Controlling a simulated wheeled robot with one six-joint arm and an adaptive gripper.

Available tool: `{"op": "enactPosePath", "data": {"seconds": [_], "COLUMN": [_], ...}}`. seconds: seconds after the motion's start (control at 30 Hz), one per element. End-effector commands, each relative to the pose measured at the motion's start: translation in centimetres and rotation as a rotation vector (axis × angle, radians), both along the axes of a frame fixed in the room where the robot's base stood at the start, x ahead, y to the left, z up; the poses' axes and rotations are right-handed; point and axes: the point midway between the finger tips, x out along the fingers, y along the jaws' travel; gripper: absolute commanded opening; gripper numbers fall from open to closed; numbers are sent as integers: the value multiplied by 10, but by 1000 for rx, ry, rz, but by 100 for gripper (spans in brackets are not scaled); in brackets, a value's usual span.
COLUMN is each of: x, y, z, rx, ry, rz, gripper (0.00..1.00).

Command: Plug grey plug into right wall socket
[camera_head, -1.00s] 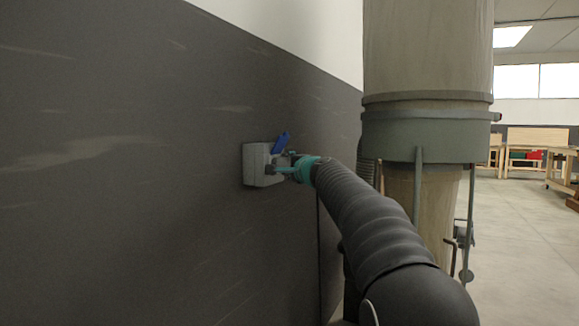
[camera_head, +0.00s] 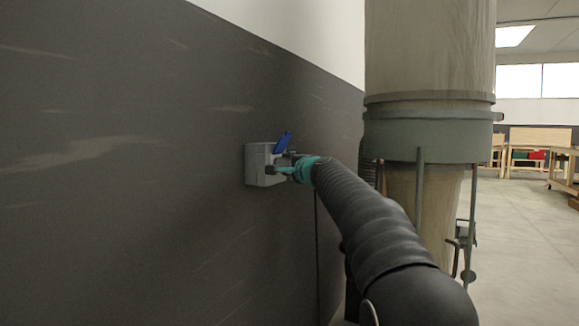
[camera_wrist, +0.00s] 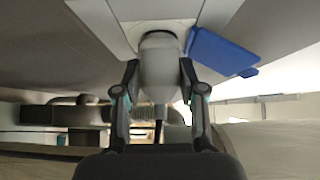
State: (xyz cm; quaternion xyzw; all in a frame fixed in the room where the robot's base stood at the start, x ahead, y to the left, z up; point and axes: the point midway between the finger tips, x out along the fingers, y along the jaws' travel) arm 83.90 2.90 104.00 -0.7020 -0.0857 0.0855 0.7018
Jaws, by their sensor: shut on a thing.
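A light grey socket box (camera_head: 257,165) is fixed to the dark wall, with its blue lid (camera_head: 283,142) raised. The box (camera_wrist: 165,10) and blue lid (camera_wrist: 221,52) also show at the top of the wrist view. My gripper (camera_head: 287,168) is at the front of the box. In the wrist view my gripper (camera_wrist: 158,78) is shut on the grey plug (camera_wrist: 158,68), one finger on each side. The plug's far end meets the socket face in line with it; its pins are hidden, so I cannot tell how deep it sits.
A thick beige column with a green-grey collar (camera_head: 425,134) stands right of my arm. The dark wall (camera_head: 120,200) runs along the left. Open floor (camera_head: 520,240) lies at the right, with wooden benches (camera_head: 535,155) far back.

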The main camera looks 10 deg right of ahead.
Motion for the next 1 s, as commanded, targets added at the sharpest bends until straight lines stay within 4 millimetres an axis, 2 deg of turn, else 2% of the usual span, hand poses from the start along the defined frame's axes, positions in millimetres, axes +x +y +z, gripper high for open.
{"op": "enactPosePath", "data": {"seconds": [0.7,1.0], "x": [5,5], "y": [17,13], "z": [0,0], "rx": [2,2], "ry": [1,1], "rz": [14,10], "gripper": [0,0]}}
